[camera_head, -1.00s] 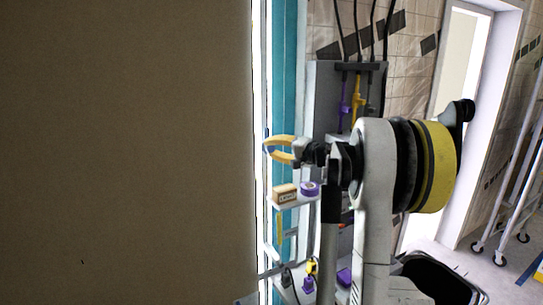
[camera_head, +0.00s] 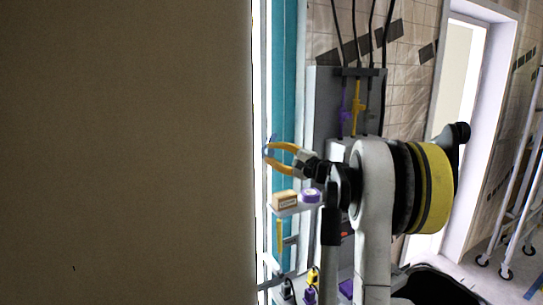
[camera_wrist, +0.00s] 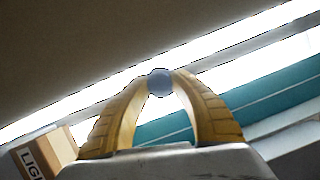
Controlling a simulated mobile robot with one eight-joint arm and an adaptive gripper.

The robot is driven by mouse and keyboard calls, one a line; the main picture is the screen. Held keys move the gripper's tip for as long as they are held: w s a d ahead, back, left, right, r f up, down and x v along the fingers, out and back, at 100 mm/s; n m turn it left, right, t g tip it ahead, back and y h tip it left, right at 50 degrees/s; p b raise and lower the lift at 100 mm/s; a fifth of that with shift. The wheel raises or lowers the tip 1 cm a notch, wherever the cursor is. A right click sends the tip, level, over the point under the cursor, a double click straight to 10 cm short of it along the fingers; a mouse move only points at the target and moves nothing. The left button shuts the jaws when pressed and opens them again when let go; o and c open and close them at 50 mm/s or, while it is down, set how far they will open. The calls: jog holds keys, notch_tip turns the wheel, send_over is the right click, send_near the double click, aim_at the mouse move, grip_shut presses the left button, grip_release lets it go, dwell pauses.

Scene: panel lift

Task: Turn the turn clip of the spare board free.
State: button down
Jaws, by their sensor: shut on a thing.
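My gripper (camera_head: 268,152) has yellow curved fingers and points left toward the edge of a large brown panel. In the wrist view my gripper (camera_wrist: 159,86) has its fingertips shut on a small round blue-grey piece, the turn clip (camera_wrist: 159,80). The clip lies in front of a bright white strip beside the brown panel (camera_wrist: 90,50). In the head view the panel (camera_head: 125,150) fills the left side, and a bit of blue shows at the fingertips. The fingers hide part of the clip, and its turn angle cannot be told. Whether this panel is the spare board is unclear.
Below my gripper a small shelf holds a labelled box (camera_head: 284,200) and a purple tape roll (camera_head: 309,195). The box also shows in the wrist view (camera_wrist: 58,148). A teal strip (camera_head: 285,90) stands behind. A white wheeled frame (camera_head: 520,190) stands right.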

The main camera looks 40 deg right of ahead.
dwell(0.3)
jog(key=c, duration=1.1)
grip_release()
jog(key=shift+w, duration=0.1)
jog(key=shift+c, duration=0.2)
jog(key=s+d+f, duration=0.1)
jog(key=s, duration=1.1)
jog(key=shift+d, duration=0.35)
